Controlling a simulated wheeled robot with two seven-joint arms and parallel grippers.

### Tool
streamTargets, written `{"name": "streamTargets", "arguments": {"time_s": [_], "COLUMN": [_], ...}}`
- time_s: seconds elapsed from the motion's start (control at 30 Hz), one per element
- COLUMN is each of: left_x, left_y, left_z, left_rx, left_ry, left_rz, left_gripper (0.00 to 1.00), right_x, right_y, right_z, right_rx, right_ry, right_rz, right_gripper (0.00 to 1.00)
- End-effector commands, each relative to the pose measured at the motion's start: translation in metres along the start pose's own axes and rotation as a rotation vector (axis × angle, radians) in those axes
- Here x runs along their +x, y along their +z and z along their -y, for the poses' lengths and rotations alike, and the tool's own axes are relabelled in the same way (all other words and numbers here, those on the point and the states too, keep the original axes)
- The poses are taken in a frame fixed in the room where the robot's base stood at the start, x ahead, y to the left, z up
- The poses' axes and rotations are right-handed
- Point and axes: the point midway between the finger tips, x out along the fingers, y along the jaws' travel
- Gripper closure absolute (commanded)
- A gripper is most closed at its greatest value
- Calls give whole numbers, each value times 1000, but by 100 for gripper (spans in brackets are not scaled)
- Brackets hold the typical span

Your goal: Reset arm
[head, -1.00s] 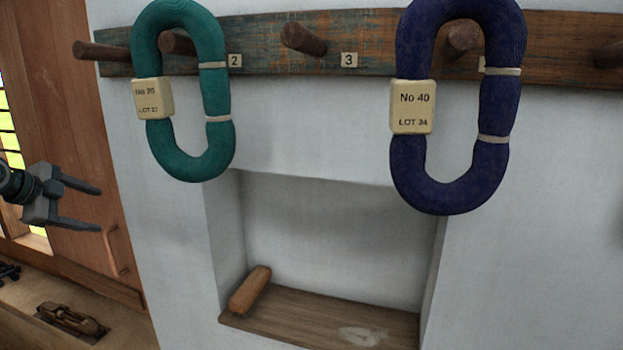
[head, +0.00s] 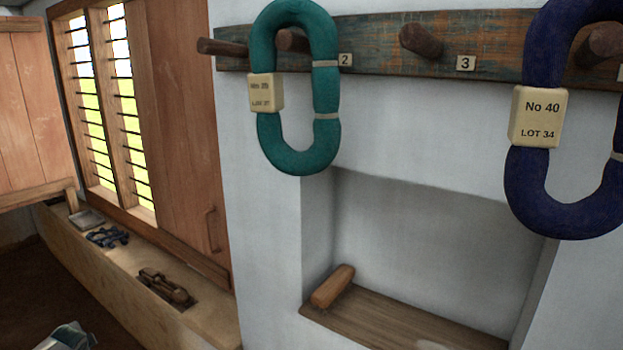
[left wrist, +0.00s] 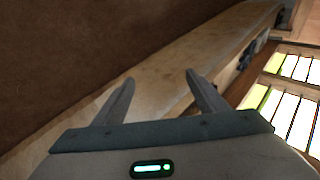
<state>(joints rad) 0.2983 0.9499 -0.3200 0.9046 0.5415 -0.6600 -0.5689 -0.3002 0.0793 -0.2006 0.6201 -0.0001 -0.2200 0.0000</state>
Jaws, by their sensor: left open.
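In the left wrist view my left gripper (left wrist: 160,92) is open with nothing between its fingers. Beyond the fingers are the window ledge (left wrist: 150,65) and the brown floor. In the head view only a grey part of my left arm shows at the bottom left corner, and its fingers are out of the picture. My right gripper is in neither view. A teal yarn hank (head: 327,95) hangs on the peg by tag 2. A dark blue hank (head: 560,205), labelled No 40 LOT 34, hangs at the right.
A peg rail (head: 385,62) runs along the white wall, with an empty peg (head: 421,40) above tag 3. A niche below holds a wooden block (head: 332,287). A wooden tool (head: 165,289) and blue items (head: 107,237) lie on the ledge by the barred window (head: 100,100).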

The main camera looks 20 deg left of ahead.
Motion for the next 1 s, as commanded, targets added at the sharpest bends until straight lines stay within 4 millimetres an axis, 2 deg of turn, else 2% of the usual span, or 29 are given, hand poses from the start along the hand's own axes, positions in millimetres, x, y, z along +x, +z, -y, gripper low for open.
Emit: {"name": "streamTargets", "arguments": {"time_s": [0.03, 0.17, 0.3, 0.4, 0.5, 0.6, 0.83, 1.0], "left_x": [9, 21, 24, 20, 13, 5, -16, -6], "left_y": [35, 113, 198, 254, 300, 338, 410, 401], "left_z": [-13, -37, -62, -77, -89, -99, -117, -179], "left_rx": [3, 11, 36, 59, 83, 103, 149, 109], "left_ry": [-10, -47, -77, -91, -97, -97, -83, -29], "left_rz": [40, 116, 185, 223, 251, 272, 311, 294], "left_gripper": [34, 34, 34, 34, 34, 34, 34, 34], "right_x": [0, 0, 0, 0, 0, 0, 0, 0], "right_y": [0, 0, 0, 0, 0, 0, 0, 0], "right_z": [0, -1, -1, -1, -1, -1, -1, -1], "right_rx": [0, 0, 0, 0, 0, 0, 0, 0], "right_ry": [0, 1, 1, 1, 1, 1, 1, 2], "right_rz": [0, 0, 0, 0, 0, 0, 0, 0], "right_gripper": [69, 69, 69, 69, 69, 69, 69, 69]}}
